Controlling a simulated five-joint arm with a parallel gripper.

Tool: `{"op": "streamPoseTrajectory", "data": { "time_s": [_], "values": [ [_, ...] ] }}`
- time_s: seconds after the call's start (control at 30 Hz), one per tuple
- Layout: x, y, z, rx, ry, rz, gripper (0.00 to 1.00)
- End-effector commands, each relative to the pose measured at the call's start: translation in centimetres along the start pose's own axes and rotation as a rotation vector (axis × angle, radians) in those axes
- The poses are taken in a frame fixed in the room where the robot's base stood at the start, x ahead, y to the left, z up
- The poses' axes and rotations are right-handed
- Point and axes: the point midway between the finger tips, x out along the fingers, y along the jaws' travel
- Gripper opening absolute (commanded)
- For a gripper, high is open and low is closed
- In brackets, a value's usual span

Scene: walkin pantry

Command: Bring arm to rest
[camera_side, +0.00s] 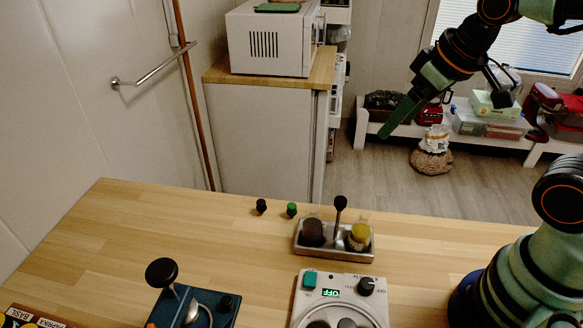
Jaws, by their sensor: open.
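My gripper (440,112) is high at the upper right of the side view, in the air beyond the far edge of the wooden worktop (130,235). Its long green finger points down and left, and a dark part stands apart on the right. It is open, with nothing seen between the jaws. It touches nothing on the worktop. My arm enters from the right edge, and part of it lies outside the picture.
A metal caddy (335,252) with two jars stands mid-worktop, behind a white device (340,298) with a knob. A teal lever box (190,308) is front left. Black (261,206) and green (291,210) caps lie near the back edge. A microwave (270,40) stands behind.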

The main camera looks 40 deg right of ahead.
Motion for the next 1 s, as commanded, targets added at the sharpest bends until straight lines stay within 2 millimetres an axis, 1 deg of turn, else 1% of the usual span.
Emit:
{"op": "streamPoseTrajectory", "data": {
  "time_s": [0.03,0.1,0.2,1.0],
  "values": [
    [-0.27,0.45,0.26,0.051,0.019,0.009,0.83],
    [-0.45,0.74,0.46,0.097,0.032,0.014,0.83],
    [-0.51,0.92,0.61,0.124,0.038,0.017,0.83],
    [-0.51,0.87,0.56,0.121,0.037,0.016,0.83]
  ]
}}
